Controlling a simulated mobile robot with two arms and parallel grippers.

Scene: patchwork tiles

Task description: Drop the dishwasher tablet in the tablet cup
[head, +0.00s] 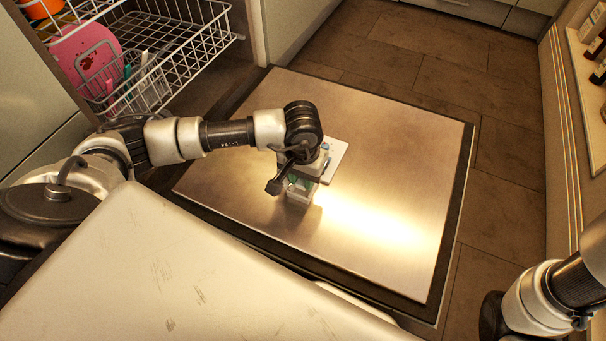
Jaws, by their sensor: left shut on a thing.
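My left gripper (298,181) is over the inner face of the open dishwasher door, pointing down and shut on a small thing. A bit of green (301,183) shows at its fingers and seems to be the tablet; most of it is hidden. A small pale, box-like part (300,195) directly below looks like the tablet cup. A flat pale flap (338,158) lies beside it to the upper right. My wrist covers part of this area, so I cannot tell whether the tablet is inside the cup or above it. My right gripper is out of view; only its arm shows at the lower right.
The steel dishwasher door (400,150) lies open and is mostly bare. A white wire rack (185,50) with a pink board (85,52) and other dishes stands at the upper left. Dark floor tiles (505,150) are clear on the right, beside a shelf (575,60).

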